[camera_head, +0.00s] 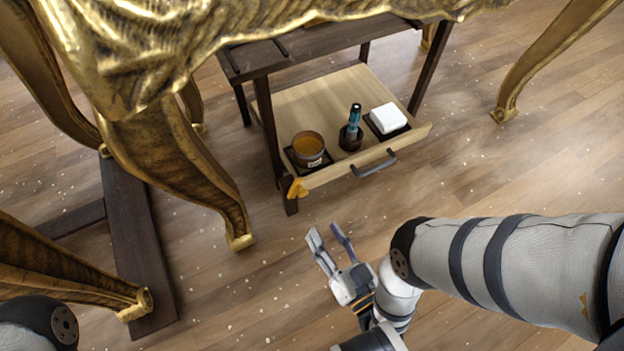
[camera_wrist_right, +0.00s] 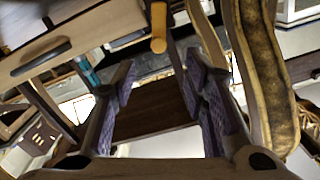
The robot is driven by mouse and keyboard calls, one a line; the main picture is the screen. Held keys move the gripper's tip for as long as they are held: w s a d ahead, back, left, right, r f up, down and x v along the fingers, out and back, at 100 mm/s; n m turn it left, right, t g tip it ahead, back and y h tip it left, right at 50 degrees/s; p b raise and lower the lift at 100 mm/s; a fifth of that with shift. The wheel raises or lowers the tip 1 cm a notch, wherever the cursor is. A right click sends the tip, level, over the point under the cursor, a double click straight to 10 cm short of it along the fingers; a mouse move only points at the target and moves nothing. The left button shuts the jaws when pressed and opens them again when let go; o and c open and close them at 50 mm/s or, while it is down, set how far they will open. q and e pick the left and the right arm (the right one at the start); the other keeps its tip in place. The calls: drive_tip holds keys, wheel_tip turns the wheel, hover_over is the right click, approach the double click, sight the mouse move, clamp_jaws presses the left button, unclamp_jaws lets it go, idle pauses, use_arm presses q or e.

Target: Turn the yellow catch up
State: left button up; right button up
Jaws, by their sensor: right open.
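The yellow catch (camera_head: 297,188) is a small orange-yellow piece at the left front corner of a wooden drawer, by the dark table leg. In the right wrist view the catch (camera_wrist_right: 158,30) is a rounded bar hanging down at top centre, beyond the fingertips. My right gripper (camera_head: 328,237) is open and empty, below and a little right of the catch in the head view, apart from it. Its two fingers (camera_wrist_right: 160,80) show in the right wrist view with the catch above the gap between them. My left gripper is out of view.
The light drawer (camera_head: 330,100) has a dark handle (camera_head: 374,164) and holds an amber jar (camera_head: 308,148), a teal bottle (camera_head: 354,118) in a dark holder and a white block (camera_head: 388,117). A gilt console leg (camera_head: 180,165) stands left. The floor around my right gripper is clear.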

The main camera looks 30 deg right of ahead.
sight(304, 194)
use_arm(q)
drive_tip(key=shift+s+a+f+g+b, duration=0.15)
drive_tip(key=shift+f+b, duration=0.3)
drive_tip(key=shift+b, duration=0.15)
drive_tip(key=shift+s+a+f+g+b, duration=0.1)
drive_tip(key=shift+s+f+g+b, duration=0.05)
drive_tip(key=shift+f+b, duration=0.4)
use_arm(e)
drive_tip(key=w, duration=1.2)
drive_tip(key=shift+w, duration=0.15)
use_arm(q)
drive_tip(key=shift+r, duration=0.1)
use_arm(e)
clamp_jaws()
